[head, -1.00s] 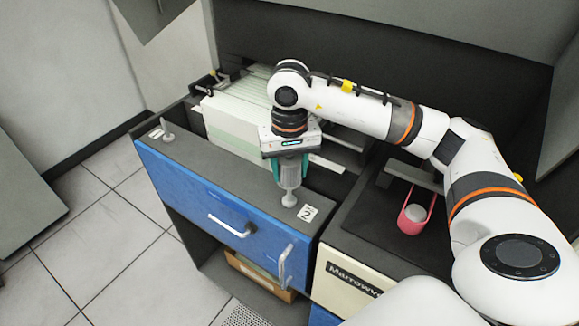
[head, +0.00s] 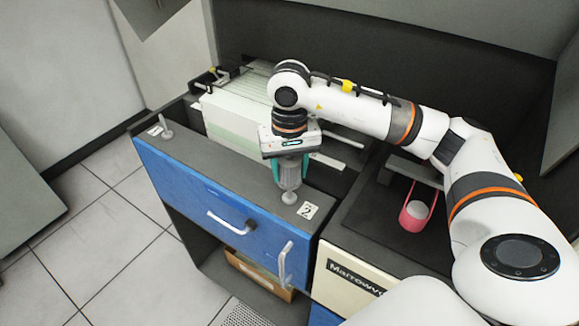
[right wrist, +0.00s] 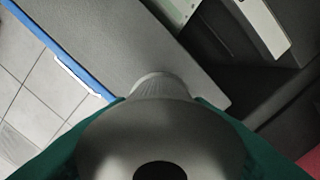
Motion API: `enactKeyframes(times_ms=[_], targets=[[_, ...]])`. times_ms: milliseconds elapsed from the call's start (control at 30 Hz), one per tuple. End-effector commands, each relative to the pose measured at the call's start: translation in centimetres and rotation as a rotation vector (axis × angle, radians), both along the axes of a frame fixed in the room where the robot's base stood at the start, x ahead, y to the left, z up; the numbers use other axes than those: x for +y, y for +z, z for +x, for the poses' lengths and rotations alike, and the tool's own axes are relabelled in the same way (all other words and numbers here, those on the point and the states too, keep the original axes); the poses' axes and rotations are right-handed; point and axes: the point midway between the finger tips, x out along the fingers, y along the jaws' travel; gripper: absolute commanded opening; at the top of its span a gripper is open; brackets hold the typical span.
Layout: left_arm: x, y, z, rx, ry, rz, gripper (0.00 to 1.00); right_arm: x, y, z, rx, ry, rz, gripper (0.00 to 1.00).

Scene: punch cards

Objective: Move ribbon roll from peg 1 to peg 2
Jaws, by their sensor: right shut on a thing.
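Peg 1 (head: 166,131) stands bare at the left end of the dark ledge, beside a label marked 1 (head: 155,131). My right gripper (head: 289,178) points down at the ledge's right end, its teal fingers shut on the grey ribbon roll (head: 290,177). The roll is upright, directly over peg 2 (head: 289,198), whose low part shows just under it, left of the label marked 2 (head: 308,211). I cannot tell how far the peg goes into the roll. The right wrist view shows the roll's rounded grey end (right wrist: 160,125) with a dark hole, between the fingers. My left gripper is not in view.
Behind the ledge is an open bay with a pale green-white card stack (head: 232,115). Blue drawer fronts (head: 205,195) with white handles are below.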

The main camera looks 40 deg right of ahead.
Motion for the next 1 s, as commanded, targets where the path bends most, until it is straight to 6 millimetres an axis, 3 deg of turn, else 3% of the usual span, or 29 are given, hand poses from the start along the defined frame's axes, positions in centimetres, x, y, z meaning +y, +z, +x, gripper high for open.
enactKeyframes(times_ms=[1000], targets=[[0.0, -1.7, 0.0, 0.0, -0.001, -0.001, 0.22, 0.0, -1.7, 0.0, -0.001, 0.0, 0.0, 0.2]])
